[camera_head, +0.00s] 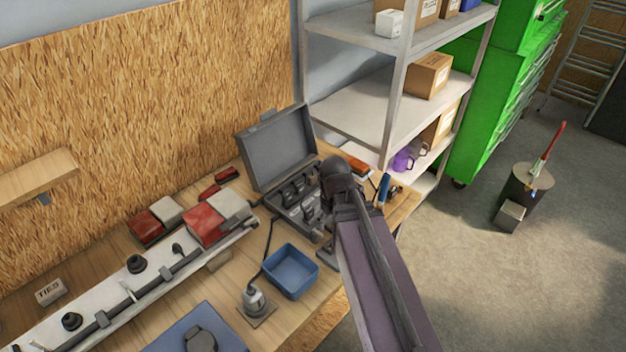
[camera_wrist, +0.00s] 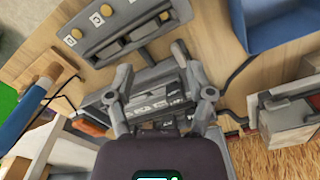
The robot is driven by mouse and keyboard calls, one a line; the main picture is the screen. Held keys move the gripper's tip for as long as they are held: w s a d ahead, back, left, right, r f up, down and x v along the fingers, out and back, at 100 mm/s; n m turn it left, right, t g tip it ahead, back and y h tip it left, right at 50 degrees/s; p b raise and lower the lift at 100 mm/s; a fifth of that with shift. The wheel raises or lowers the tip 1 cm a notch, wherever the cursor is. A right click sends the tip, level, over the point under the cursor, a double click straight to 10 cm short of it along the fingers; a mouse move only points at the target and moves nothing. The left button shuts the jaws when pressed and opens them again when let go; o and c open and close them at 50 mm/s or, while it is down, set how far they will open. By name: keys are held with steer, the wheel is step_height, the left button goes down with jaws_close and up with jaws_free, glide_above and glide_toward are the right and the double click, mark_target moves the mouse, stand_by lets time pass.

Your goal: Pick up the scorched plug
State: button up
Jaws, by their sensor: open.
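My gripper (camera_wrist: 152,65) is open in the wrist view, its two fingers spread over a dark grey ribbed block (camera_wrist: 160,92). I cannot tell whether the fingers touch it. In the head view my arm covers the gripper and reaches over an open grey case (camera_head: 278,150), which holds several dark plug-like pieces (camera_head: 295,190). Two black round pieces (camera_head: 136,263) sit on the white trailer frame rail. A dark piece (camera_head: 200,340) lies on the blue mat at the bottom edge. No scorch marks are clear, so I cannot tell which is the scorched plug.
A blue bin (camera_head: 290,270) stands near the case, also in the wrist view (camera_wrist: 275,25). A grey panel with yellow knobs (camera_wrist: 110,25) lies close to the fingers. A blue-handled tool (camera_wrist: 25,112) lies left. Red and grey lamps (camera_head: 205,222) rest by the rail. Shelving stands behind.

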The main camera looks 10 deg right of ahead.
steer(key=w+r+n+p, duration=0.3)
steer(key=w+n, duration=0.9)
steer(key=w, duration=0.2)
step_height(320, 180, up, 3)
steer(key=n+p, duration=0.3)
steer(key=n, duration=0.8)
glide_above(312, 175)
steer(key=shift+w+d+f, duration=0.1)
steer(key=shift+f+b, duration=0.15)
steer(key=shift+b, duration=0.2)
step_height(312, 175, down, 8)
steer(key=b, duration=0.8)
steer(key=shift+f, duration=0.2)
steer(key=shift+f+b, duration=0.15)
steer(key=shift+b, duration=0.2)
steer(key=shift+s+f+b, duration=0.2)
steer(key=shift+f+b, duration=2.2)
steer(key=shift+f, duration=0.05)
jaws_close()
